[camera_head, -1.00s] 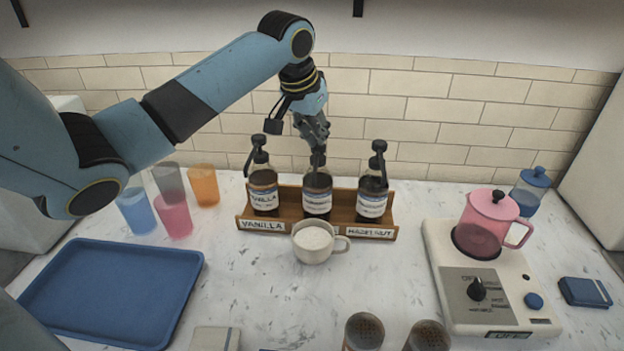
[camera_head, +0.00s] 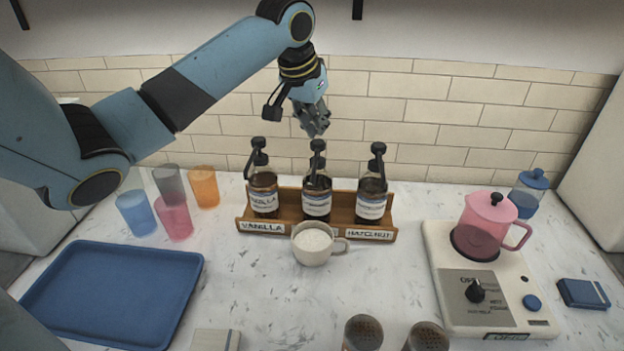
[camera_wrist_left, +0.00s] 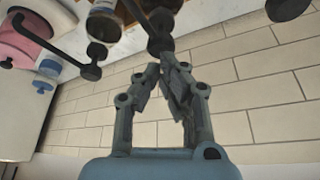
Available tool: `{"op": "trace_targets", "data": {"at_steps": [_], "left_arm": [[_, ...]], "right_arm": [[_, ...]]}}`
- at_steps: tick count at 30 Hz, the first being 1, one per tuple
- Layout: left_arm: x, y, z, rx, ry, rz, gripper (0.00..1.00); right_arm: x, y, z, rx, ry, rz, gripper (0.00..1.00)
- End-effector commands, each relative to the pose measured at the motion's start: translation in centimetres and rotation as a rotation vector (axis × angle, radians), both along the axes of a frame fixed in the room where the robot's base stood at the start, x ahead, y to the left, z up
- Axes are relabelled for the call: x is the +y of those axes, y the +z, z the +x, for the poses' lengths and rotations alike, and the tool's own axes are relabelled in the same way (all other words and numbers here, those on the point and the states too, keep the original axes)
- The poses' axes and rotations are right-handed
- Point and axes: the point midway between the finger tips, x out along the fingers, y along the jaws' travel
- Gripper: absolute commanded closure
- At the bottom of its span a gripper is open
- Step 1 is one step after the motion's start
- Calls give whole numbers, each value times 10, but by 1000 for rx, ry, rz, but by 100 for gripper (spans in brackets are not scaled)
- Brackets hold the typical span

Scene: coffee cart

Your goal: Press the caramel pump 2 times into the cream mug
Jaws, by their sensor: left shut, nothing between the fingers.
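The middle bottle (camera_head: 317,197) of three stands in a wooden rack, between the vanilla and hazelnut places. Its rack label is mostly hidden behind the mug. Its black pump head (camera_head: 318,147) is up, and it also shows in the left wrist view (camera_wrist_left: 160,45). The cream mug (camera_head: 312,250) stands upright in front of this bottle, with pale contents and its handle to the right. My left gripper (camera_head: 318,132) is shut and empty, fingers pointing down just above the middle pump head. Whether the fingertips touch it I cannot tell. My right gripper is not in view.
The vanilla bottle (camera_head: 263,194) and hazelnut bottle (camera_head: 371,200) stand close on either side, with tall pumps. Colored cups and a blue tray (camera_head: 60,253) are at left. A pink pot (camera_head: 487,226) sits on a hot plate at right. The tiled wall is close behind.

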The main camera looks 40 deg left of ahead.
Motion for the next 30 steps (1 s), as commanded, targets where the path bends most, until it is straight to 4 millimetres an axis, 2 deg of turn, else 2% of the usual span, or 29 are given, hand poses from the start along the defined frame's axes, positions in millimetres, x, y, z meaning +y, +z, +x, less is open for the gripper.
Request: {"op": "trace_targets", "data": {"at_steps": [14,30], "left_arm": [[0,3,1,-2,0,1,100],[0,57,0,-2,0,0,100]], "right_arm": [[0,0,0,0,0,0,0],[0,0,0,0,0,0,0]]}}
